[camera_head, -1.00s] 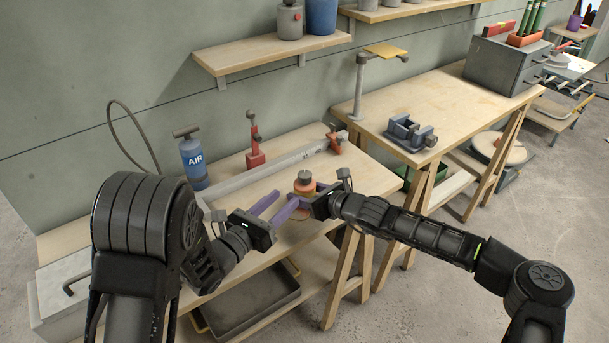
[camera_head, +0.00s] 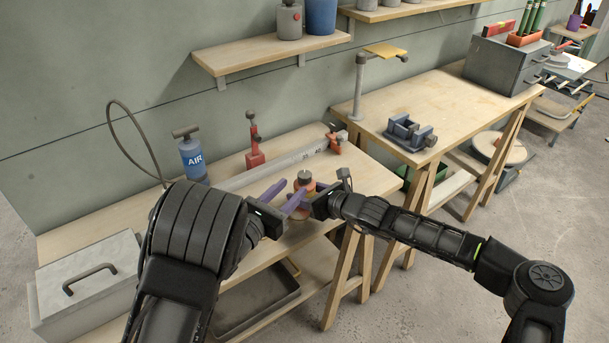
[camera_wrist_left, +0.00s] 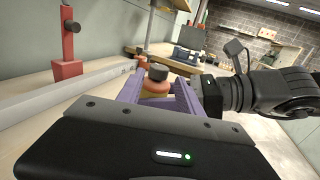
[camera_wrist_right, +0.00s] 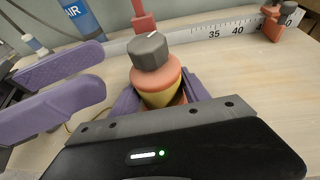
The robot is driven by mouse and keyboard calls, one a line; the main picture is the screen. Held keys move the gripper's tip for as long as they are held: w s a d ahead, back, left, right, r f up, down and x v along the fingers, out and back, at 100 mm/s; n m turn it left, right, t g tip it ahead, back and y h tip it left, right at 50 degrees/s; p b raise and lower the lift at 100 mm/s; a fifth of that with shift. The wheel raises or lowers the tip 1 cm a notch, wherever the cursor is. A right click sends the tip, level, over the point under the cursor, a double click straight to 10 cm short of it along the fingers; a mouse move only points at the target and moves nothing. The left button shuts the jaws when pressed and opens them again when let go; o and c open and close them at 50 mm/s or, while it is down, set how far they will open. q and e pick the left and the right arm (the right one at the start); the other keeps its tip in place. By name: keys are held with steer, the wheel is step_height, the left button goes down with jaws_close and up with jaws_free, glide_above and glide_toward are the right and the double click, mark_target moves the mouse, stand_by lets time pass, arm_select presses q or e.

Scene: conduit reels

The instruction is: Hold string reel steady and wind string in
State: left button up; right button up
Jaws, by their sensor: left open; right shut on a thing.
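The string reel (camera_head: 304,184) stands upright near the bench's front edge. In the right wrist view it has an orange flange, a yellow wound middle (camera_wrist_right: 160,95) and a dark grey knob (camera_wrist_right: 148,50) on top. My right gripper (camera_wrist_right: 158,92) is shut on the reel, with a purple finger at each side. My left gripper (camera_head: 294,190) is open and empty. Its purple fingers point at the reel from the left, and their tips are just apart from it in the right wrist view (camera_wrist_right: 104,67). A thin yellowish string shows beside the reel, partly hidden by the fingers.
A ruled rail (camera_head: 270,175) runs along the bench behind the reel, with a red clamp stand (camera_head: 254,155) and a blue AIR bottle (camera_head: 194,160) behind it. A grey toolbox (camera_head: 85,275) sits at left. A second bench with a vise (camera_head: 410,132) stands at right.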

mark_target(300, 179)
arm_select(q)
steer(key=x, duration=0.7)
steer(key=shift+w, duration=0.2)
steer(key=shift+c, duration=0.5)
jaws_close()
